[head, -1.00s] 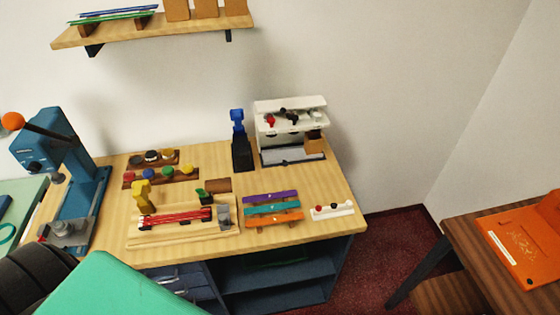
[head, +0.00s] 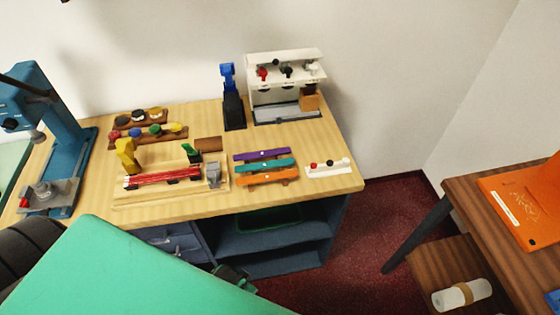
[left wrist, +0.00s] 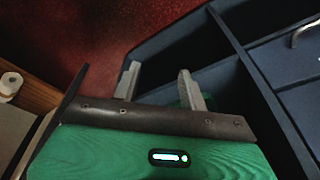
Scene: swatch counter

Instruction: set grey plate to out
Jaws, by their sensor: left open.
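A grey plate (head: 48,195) lies flat on the base of the blue press at the left end of the counter, with a small red part at its left. I cannot tell how far out it sits. My left arm's green link fills the lower left of the head view and hides the floor and part of the cabinet. Only a dark part of my left gripper (head: 236,275) shows past it, low before the counter, far from the plate. In the left wrist view my left gripper (left wrist: 157,80) has two grey fingers apart, with nothing between them. My right gripper is not seen.
The wooden counter (head: 235,206) holds a jig with red rods, coloured bars, knob racks and a white machine (head: 284,72). Open blue shelves (head: 275,238) are below. A brown table (head: 500,205) stands right, with a white roll (head: 462,294) low beside it. Red carpet between is clear.

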